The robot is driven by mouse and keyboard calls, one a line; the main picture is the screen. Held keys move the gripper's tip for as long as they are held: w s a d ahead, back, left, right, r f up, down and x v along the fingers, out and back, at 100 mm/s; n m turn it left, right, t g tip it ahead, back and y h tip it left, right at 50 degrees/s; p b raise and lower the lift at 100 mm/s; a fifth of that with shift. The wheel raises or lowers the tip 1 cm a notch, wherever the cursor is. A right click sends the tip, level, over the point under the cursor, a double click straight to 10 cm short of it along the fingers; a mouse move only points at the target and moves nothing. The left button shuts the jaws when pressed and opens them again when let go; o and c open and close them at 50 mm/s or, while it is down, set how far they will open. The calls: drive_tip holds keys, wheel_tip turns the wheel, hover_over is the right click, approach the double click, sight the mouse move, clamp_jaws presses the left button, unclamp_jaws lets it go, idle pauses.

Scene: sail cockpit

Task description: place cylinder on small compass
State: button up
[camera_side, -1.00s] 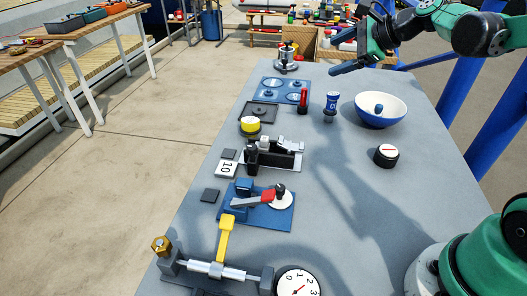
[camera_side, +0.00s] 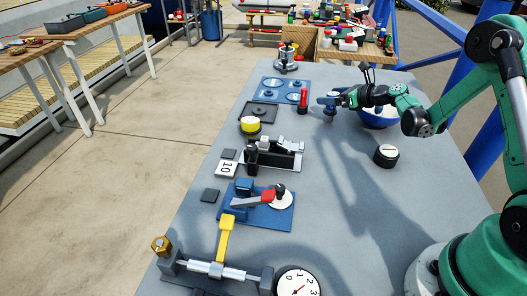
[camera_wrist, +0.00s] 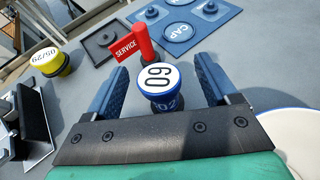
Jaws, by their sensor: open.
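A blue and white cylinder (camera_side: 329,113) stands upright on the grey table. Its white top with a blue rim reads "60" in the wrist view (camera_wrist: 159,78). My gripper (camera_side: 328,101) is open, with one blue finger on each side of the cylinder; gaps show between it and the fingers in the wrist view (camera_wrist: 160,72). In the side view the gripper hides part of it. A small black round piece with a white face and a red line (camera_side: 386,155), which looks like the small compass, sits apart to the front right.
A red post with a "SERVICE" flag (camera_side: 303,101) stands close to the cylinder's left. A blue panel (camera_side: 270,85), a yellow-topped puck (camera_side: 250,125) and a blue-white bowl (camera_side: 374,122) are near. The table around the small compass is clear.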

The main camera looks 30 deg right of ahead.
drive_tip(key=shift+x, duration=0.9)
clamp_jaws()
drive_tip(key=shift+r, duration=0.15)
wheel_tip(320, 180, up, 19)
drive_tip(key=s+a+r, duration=0.1)
drive_tip(key=s+a, duration=0.3)
drive_tip(key=a, duration=0.4)
drive_tip(key=s+a+r+n+y, duration=0.1)
drive_tip(key=s+a, duration=0.3)
drive_tip(key=a, duration=0.5)
drive_tip(key=shift+r, duration=0.75)
